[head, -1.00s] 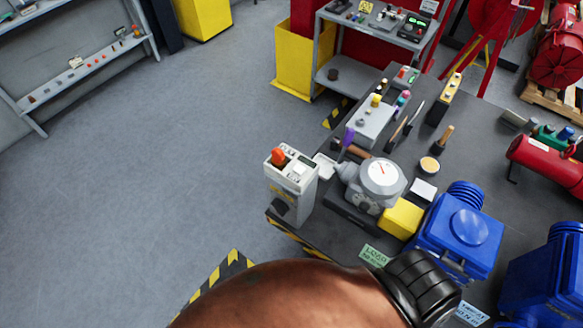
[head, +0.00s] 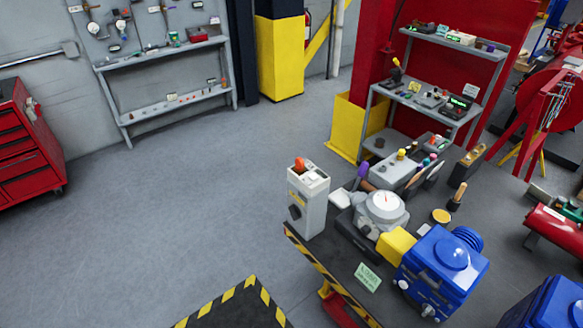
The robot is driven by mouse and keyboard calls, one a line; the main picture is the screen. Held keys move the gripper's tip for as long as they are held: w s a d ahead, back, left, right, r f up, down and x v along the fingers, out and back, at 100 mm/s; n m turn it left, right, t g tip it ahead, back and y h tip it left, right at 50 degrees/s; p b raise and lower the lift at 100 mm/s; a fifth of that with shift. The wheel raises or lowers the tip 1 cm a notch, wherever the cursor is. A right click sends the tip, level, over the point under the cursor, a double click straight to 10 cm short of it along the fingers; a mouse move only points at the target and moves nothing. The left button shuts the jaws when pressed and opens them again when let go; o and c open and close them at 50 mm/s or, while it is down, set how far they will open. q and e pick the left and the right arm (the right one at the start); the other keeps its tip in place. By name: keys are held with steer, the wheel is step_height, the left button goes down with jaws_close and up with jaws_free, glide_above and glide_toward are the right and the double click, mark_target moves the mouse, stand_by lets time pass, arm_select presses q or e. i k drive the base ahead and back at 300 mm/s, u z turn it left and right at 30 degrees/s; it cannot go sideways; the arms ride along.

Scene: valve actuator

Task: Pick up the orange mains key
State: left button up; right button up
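The orange mains key (head: 299,164) stands upright on the top of a grey-white control box (head: 308,202). The box sits at the near left corner of the dark workbench (head: 336,256). A round dark knob (head: 295,212) is on the box's front face. Neither of my grippers shows in the head view now, so nothing is seen touching the key.
Beside the box is a grey actuator with a white dial (head: 386,204), then a yellow block (head: 396,243) and a blue motor unit (head: 441,263). A hazard-striped mat (head: 236,308) lies on the floor in front. The floor (head: 190,215) to the left is clear.

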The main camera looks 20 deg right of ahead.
mark_target(300, 163)
steer(key=u, duration=0.5)
steer(key=i, duration=1.25)
steer(key=z, duration=0.3)
